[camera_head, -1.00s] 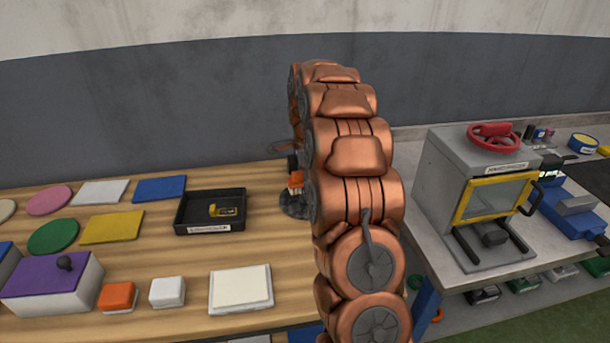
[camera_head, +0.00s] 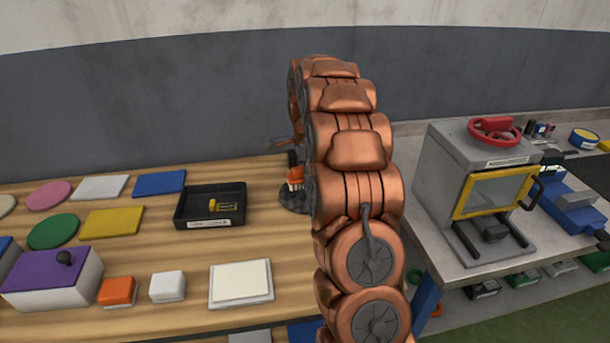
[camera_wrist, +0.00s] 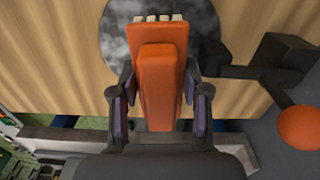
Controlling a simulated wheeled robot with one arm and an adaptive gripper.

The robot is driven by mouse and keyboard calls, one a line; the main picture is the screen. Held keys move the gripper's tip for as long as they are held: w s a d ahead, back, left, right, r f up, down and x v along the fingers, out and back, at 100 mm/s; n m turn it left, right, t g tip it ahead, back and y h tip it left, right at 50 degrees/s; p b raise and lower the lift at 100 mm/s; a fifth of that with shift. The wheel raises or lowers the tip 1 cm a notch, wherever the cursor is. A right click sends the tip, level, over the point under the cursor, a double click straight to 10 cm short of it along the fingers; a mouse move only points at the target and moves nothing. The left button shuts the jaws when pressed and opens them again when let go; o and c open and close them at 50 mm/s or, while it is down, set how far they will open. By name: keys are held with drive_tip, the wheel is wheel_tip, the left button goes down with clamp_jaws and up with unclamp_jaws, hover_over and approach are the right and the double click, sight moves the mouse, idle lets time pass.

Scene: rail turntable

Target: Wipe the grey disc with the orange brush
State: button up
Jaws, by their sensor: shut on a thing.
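The orange brush (camera_wrist: 159,85) is held between the fingers of my gripper (camera_wrist: 158,98) in the wrist view, with pale bristles at its far end. In the head view the brush (camera_head: 296,176) shows as a small orange patch with pale bristles, just left of my arm. The grey disc (camera_wrist: 118,45) is mottled and lies on the wooden table, behind the brush in the wrist view. In the head view only the left part of the disc (camera_head: 292,200) shows; my arm hides the rest. The bristles overlap the disc; I cannot tell whether they touch it.
A black tray (camera_head: 180,213) with a small yellow item stands left of the disc. Coloured mats, a purple-lidded box (camera_head: 50,288) and small blocks lie farther left. A grey machine with a red wheel (camera_head: 494,131) stands on the right bench. A dark fixture (camera_wrist: 280,55) is right of the brush.

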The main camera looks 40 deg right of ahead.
drive_tip(key=shift+f, duration=0.4)
drive_tip(key=shift+d, duration=0.1)
